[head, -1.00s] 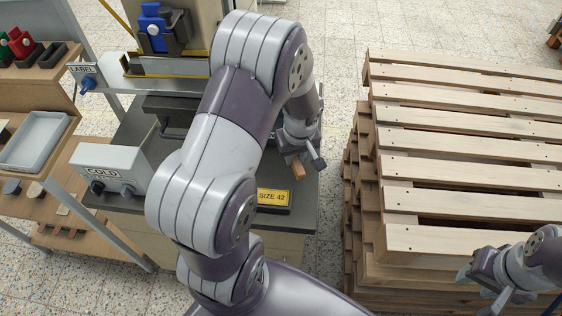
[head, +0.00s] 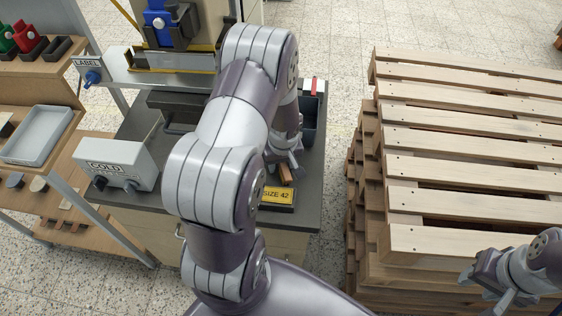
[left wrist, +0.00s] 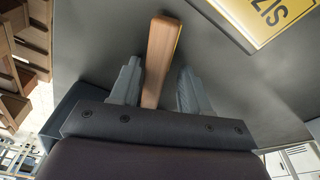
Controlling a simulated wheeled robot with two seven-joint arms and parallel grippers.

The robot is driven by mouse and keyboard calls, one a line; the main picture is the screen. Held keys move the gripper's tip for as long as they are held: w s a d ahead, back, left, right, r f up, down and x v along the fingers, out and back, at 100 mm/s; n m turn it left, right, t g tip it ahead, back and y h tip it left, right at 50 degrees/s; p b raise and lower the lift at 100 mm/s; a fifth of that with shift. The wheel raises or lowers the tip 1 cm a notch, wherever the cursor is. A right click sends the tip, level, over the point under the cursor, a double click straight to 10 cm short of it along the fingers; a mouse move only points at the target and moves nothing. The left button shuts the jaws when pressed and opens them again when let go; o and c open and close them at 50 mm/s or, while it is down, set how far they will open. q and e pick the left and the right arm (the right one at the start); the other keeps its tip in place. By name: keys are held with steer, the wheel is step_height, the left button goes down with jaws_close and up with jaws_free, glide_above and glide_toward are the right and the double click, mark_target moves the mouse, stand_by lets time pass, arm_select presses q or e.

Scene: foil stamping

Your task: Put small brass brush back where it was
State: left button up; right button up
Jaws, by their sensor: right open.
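The small brass brush shows only as a brown wooden handle (head: 285,173) low over the grey bench top; its bristles are hidden. My left gripper (head: 284,168) is around this handle, and the handle has travelled with it. In the left wrist view, the handle (left wrist: 162,60) stands between the two grey fingers (left wrist: 157,88), with a gap showing at the right finger, so the grip itself is not clearly seen. My right gripper (head: 478,287) is open and empty at the lower right, by the pallets.
A dark bin (head: 312,124) stands on the bench behind my left gripper, a red-ended item (head: 316,87) at its far side. A yellow SIZE 42 plate (head: 277,195) lies just in front.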

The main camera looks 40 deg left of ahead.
mark_target(284, 171)
arm_select(q)
step_height(284, 171, up, 12)
steer(key=s+d+r+p, duration=0.1)
steer(key=d+p, duration=0.1)
steer(key=s+d+r+m+h, duration=0.1)
steer(key=s+d+r+m, duration=0.3)
steer(key=s+d+m, duration=0.3)
steer(key=d+m, duration=0.3)
steer(key=d, duration=0.1)
steer(key=shift+s+d+r, duration=0.15)
steer(key=shift+s+d, duration=0.1)
steer(key=shift+d, duration=0.1)
